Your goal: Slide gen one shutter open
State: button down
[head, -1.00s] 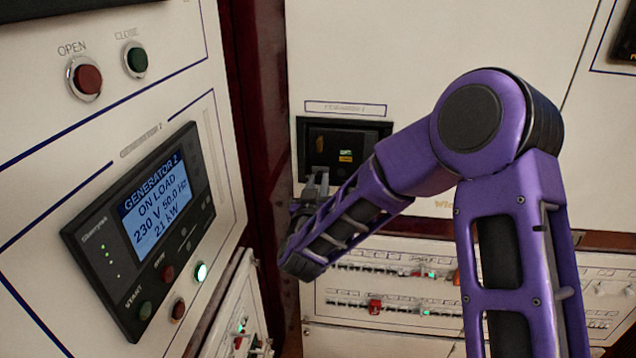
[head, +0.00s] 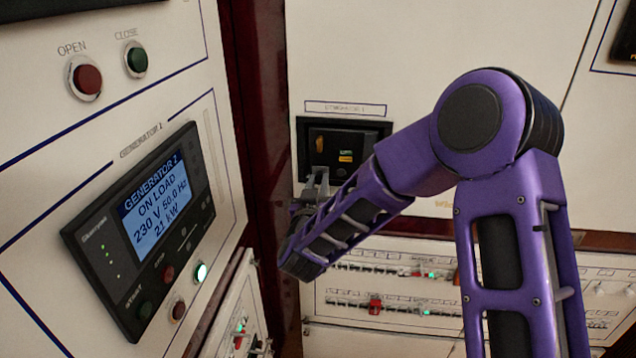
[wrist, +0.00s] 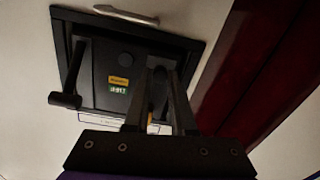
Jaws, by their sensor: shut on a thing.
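The generator 1 breaker (head: 342,150) is a black framed unit set in the white cabinet front, under a blue-outlined label. In the wrist view its dark face (wrist: 103,62) carries a yellow and a green sticker, a round button and a black handle at the left. My gripper (head: 318,180) is at the lower left of the unit in the head view. In the wrist view my gripper (wrist: 162,78) has its two fingers against the face, shut on a small part of the shutter. The fingers mostly hide that part, and I cannot tell how far open the shutter is.
The generator 2 panel (head: 150,222) with a lit display stands close on the left. A dark red post (head: 262,130) separates the cabinets. Rows of small breakers (head: 390,300) lie below my arm. A pale metal handle (wrist: 126,14) shows in the wrist view.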

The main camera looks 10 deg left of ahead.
aim_at(341, 172)
jog(key=shift+w+d+b, duration=0.15)
jog(key=shift+d+b, duration=0.4)
jog(key=shift+d, duration=1.75)
jog(key=c, duration=0.7)
grip_release()
jog(key=shift+d, duration=0.1)
jog(key=shift+c, duration=0.2)
